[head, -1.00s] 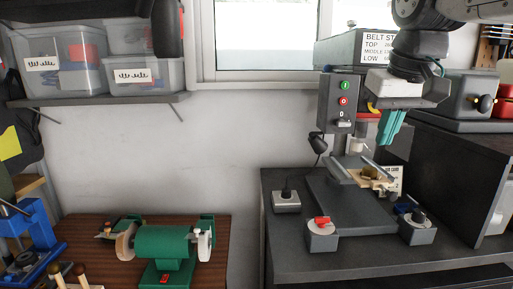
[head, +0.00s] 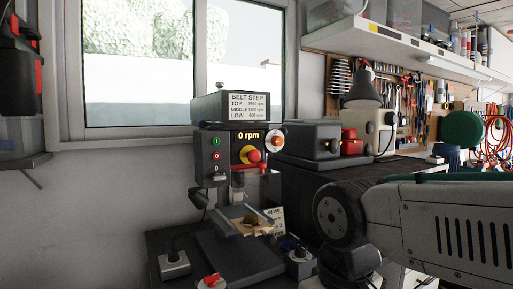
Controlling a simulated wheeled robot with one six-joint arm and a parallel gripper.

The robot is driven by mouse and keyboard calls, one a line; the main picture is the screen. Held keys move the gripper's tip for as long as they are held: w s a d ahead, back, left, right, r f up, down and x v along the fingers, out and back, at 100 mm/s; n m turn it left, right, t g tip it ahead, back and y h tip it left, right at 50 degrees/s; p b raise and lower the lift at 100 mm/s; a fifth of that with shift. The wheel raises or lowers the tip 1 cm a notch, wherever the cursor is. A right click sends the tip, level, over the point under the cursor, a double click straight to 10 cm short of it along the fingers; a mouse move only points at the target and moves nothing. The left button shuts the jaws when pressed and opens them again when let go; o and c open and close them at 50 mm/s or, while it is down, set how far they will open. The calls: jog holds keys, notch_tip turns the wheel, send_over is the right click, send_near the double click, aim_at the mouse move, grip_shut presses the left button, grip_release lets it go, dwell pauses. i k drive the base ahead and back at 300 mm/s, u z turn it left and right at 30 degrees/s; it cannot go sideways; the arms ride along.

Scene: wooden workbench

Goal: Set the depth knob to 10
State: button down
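The drill press (head: 228,105) stands at centre, its display reading 0 rpm. A white dial with an orange centre (head: 275,140) is on the right of its head. My gripper is not in view; only my arm shows at the lower right, beside the press.
A red and yellow stop button (head: 253,156) and green and red buttons (head: 215,148) are on the press front.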

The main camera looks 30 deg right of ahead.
aim_at(277, 140)
jog(key=z, duration=1.35)
jog(key=k, duration=0.5)
jog(key=u, duration=1.35)
